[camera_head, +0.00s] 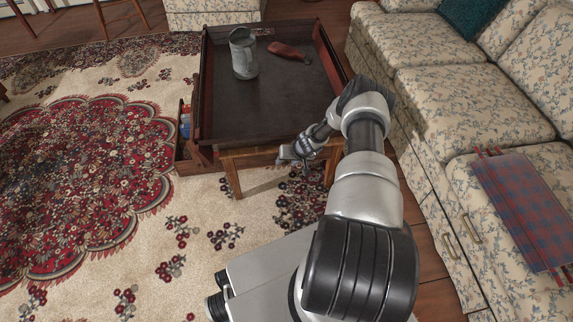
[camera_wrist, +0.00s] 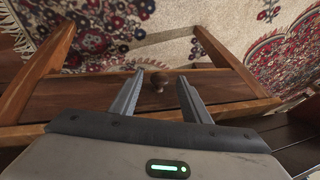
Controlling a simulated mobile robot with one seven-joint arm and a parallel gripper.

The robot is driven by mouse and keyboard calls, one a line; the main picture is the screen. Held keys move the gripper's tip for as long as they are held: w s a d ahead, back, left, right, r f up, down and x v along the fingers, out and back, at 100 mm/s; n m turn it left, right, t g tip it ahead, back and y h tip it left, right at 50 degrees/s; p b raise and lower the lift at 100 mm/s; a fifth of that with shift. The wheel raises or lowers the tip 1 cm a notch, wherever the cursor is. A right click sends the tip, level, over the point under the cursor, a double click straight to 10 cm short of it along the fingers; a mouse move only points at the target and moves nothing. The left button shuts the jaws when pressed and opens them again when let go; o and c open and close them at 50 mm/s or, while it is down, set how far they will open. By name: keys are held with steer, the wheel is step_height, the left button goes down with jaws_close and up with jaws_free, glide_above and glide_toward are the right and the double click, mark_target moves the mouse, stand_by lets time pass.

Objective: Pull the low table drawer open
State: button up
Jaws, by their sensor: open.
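The low table (camera_head: 205,100) has a dark, raised-edge top and wooden legs. Its near side has a wooden drawer front (camera_head: 250,157), which fills the middle of the wrist view (camera_wrist: 75,97). A small round wooden knob (camera_wrist: 158,79) sits on that front. My gripper (camera_head: 293,160) is at the near side of the table. In the wrist view my gripper (camera_wrist: 159,76) is open, one finger on each side of the knob, with nothing gripped. Whether the fingers touch the knob cannot be told. The knob is hidden in the head view.
A grey metal pitcher (camera_head: 243,55) and a red object (camera_head: 289,51) are on the tabletop. A compartment holding small blue items (camera_head: 186,124) juts out at the table's left. A floral sofa (camera_head: 450,100) stands close on the right. The patterned rug (camera_head: 90,180) leaves free floor at the left.

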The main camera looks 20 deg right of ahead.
steer(key=shift+w+f, duration=0.2)
steer(key=shift+f, duration=0.15)
steer(key=shift+c, duration=0.4)
jaws_close()
steer(key=shift+s, duration=0.15)
